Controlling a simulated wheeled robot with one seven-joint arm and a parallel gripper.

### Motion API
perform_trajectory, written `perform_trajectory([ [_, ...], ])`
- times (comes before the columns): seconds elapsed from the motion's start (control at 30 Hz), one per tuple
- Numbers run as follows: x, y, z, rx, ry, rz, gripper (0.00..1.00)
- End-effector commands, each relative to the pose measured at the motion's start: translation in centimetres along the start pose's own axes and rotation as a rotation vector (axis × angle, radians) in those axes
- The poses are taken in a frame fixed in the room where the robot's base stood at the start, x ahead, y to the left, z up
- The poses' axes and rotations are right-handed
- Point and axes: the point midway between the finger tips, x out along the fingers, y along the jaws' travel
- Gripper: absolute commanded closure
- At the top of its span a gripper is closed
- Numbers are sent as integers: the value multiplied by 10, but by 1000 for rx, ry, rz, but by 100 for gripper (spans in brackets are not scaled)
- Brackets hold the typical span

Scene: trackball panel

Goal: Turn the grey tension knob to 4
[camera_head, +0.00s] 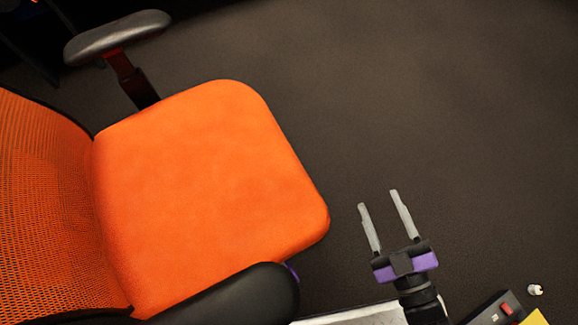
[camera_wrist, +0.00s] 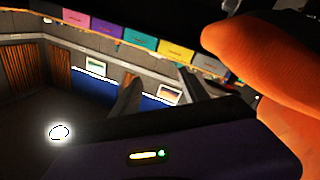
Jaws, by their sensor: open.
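My gripper (camera_head: 380,217) is open and empty in the head view, its two grey fingers apart above the dark floor, right of the orange chair. In the wrist view the fingers (camera_wrist: 157,98) point out toward the room, with nothing between them. I cannot make out the grey tension knob in either view. A dark panel with a red part (camera_head: 506,308) shows only in part at the bottom right edge of the head view; I cannot tell whether it carries the knob.
The orange office chair (camera_head: 205,175) fills the left, its front armrest (camera_head: 235,295) near my arm. A white surface (camera_head: 350,315), a yellow item (camera_head: 535,318) and a small white object (camera_head: 535,290) lie along the bottom. Bare floor (camera_head: 440,100) is free at upper right. Coloured drawers (camera_wrist: 140,40) line a far wall.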

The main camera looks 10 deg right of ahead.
Motion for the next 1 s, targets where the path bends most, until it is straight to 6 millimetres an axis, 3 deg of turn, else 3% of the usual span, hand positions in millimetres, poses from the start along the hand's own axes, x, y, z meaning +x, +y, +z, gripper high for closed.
perform_trajectory([
  [0.27, 88, -40, 57, -423, 199, -54, 48],
  [0.4, 129, -75, 82, -648, 315, -114, 48],
  [0.5, 150, -104, 96, -796, 405, -171, 48],
  [0.7, 156, -153, 116, -976, 552, -274, 48],
  [0.87, 158, -166, 118, -1011, 588, -296, 48],
  [1.0, 172, -175, 113, -1011, 590, -295, 48],
])
